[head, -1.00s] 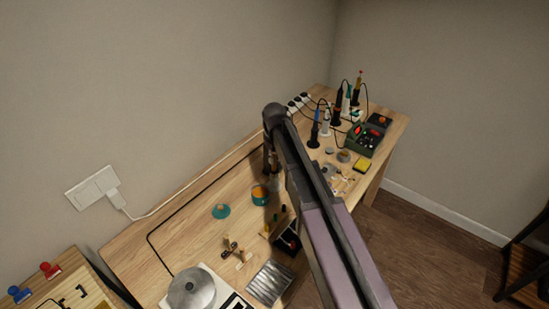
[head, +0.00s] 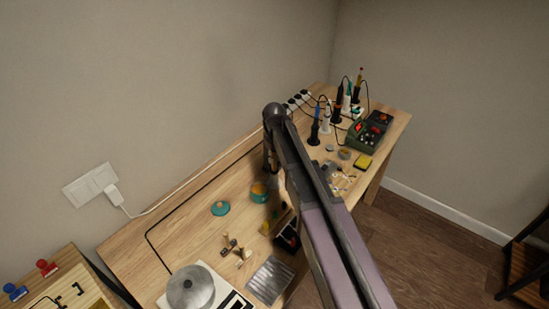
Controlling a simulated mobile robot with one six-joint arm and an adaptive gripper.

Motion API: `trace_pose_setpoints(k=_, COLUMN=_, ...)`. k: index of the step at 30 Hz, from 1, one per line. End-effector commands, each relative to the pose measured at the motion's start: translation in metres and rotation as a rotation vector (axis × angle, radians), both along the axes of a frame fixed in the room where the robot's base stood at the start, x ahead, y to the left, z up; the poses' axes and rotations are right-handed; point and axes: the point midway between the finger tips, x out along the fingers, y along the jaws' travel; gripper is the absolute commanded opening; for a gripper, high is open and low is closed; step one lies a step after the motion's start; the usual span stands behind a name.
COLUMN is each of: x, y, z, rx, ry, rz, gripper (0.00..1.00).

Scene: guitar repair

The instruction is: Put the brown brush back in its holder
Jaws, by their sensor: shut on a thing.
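My arm reaches over the wooden workbench (head: 180,230) and bends down at the elbow. My gripper (head: 270,168) hangs at its end, small and dark, just behind and above a small teal pot (head: 259,196). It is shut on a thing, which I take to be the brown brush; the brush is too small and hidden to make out. A small dark stand with pale upright pieces (head: 232,246) is left of and nearer than the gripper. I cannot tell whether it is the brush's holder.
A teal lid (head: 220,208) lies left of the pot. A round metal pan (head: 189,288) and a ridged metal plate (head: 269,280) are at the front. Soldering irons (head: 314,130), a green box (head: 367,133) and a yellow sponge (head: 363,162) fill the far right. My arm hides part of the bench.

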Motion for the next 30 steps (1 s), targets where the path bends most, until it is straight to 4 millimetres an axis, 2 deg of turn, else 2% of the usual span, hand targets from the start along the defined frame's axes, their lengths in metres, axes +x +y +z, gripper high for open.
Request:
trace_pose_setpoints(k=9, x=0.0, y=0.0, z=-0.001, rx=0.0, ry=0.0, rz=0.0, gripper=0.0)
trace_pose_setpoints(k=10, x=0.0, y=0.0, z=-0.001, rx=0.0, ry=0.0, rz=0.0, gripper=0.28)
trace_pose_setpoints(k=12, x=0.0, y=0.0, z=-0.001, rx=0.0, ry=0.0, rz=0.0, gripper=0.49)
trace_pose_setpoints(k=14, x=0.0, y=0.0, z=-0.001, rx=0.0, ry=0.0, rz=0.0, gripper=0.65)
trace_pose_setpoints(k=22, x=0.0, y=0.0, z=-0.001, rx=0.0, ry=0.0, rz=0.0, gripper=0.65)
trace_pose_setpoints(k=23, x=0.0, y=0.0, z=-0.001, rx=0.0, ry=0.0, rz=0.0, gripper=0.68)
trace_pose_setpoints(k=24, x=0.0, y=0.0, z=-0.001, rx=0.0, ry=0.0, rz=0.0, gripper=0.8)
trace_pose_setpoints(k=26, x=0.0, y=0.0, z=-0.001, rx=0.0, ry=0.0, rz=0.0, gripper=0.96)
trace_pose_setpoints(k=27, x=0.0, y=0.0, z=-0.001, rx=0.0, ry=0.0, rz=0.0, gripper=1.0)
trace_pose_setpoints(k=30, x=0.0, y=0.0, z=-0.001, rx=0.0, ry=0.0, rz=0.0, gripper=1.0)
